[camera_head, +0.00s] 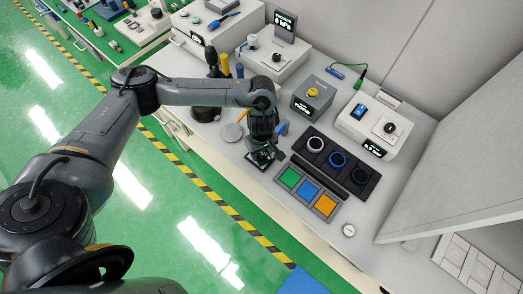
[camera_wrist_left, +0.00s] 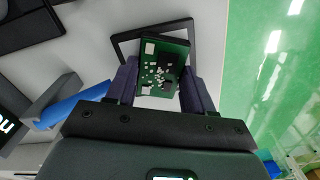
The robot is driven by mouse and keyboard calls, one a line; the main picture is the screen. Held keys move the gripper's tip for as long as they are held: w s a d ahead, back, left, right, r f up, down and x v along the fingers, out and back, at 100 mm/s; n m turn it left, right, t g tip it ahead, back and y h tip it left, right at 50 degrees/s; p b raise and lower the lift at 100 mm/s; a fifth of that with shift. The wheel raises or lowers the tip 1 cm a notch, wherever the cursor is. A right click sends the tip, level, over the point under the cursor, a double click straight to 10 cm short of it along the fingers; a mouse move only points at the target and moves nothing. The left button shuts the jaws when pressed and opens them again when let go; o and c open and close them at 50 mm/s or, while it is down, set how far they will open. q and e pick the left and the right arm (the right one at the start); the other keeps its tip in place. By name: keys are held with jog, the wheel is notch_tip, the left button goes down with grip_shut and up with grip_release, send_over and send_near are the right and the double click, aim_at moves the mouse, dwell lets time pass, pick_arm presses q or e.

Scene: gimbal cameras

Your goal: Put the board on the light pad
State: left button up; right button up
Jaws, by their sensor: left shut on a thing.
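The board (camera_wrist_left: 164,64) is a green circuit board with white and dark parts. My left gripper (camera_wrist_left: 160,85) is shut on it, with a finger at each side. The light pad (camera_wrist_left: 122,43) looks like a pale square in a dark frame, just behind and partly hidden by the board. The board looks tilted against the frame in the wrist view; I cannot tell whether the two touch. In the head view, the left gripper (camera_head: 262,147) points down over the bench's front edge, with the board (camera_head: 263,156) at its tips. The right gripper is not in view.
A tray with green (camera_head: 290,177), blue and orange squares lies to the right. Behind it is a black holder with ringed dials (camera_head: 338,159). A blue cylinder (camera_wrist_left: 72,104) lies close beside the gripper. Instrument boxes (camera_head: 312,97) line the back. The front edge is near.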

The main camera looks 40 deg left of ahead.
pick_arm(q)
jog(key=shift+w, duration=0.1)
jog(key=shift+f, duration=0.15)
jog(key=o, duration=0.7)
jog(key=shift+o, duration=0.2)
